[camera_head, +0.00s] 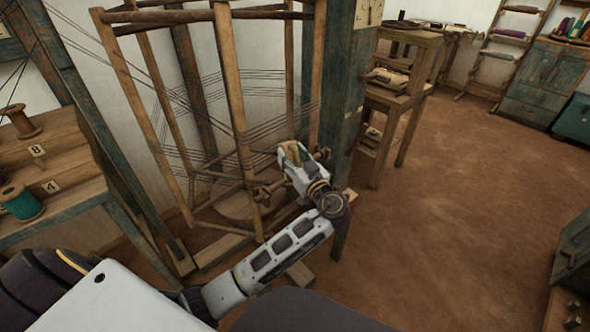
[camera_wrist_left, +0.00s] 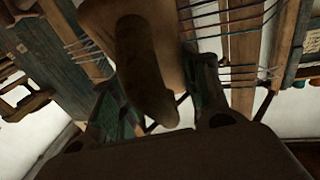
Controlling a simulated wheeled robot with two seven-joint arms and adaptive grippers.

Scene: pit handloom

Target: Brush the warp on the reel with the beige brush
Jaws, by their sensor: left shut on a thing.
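The wooden reel (camera_head: 232,95) stands upright at the left centre of the head view, with dark warp threads (camera_head: 205,153) strung around its posts. My left gripper (camera_head: 294,156) is at the reel's right side, near its lower threads. It is shut on the beige brush (camera_head: 291,151), which is mostly hidden by the gripper in the head view. In the left wrist view the brush (camera_wrist_left: 173,45) fills the top centre between the fingers, with warp threads (camera_wrist_left: 238,50) close behind it. I cannot tell whether the brush touches the threads. My right gripper is not in view.
A teal post (camera_head: 342,90) stands just right of the reel. A wooden bench (camera_head: 62,195) with spools is at the left. A wooden stand (camera_head: 405,105) is behind the post. The brown floor (camera_head: 460,200) on the right is clear.

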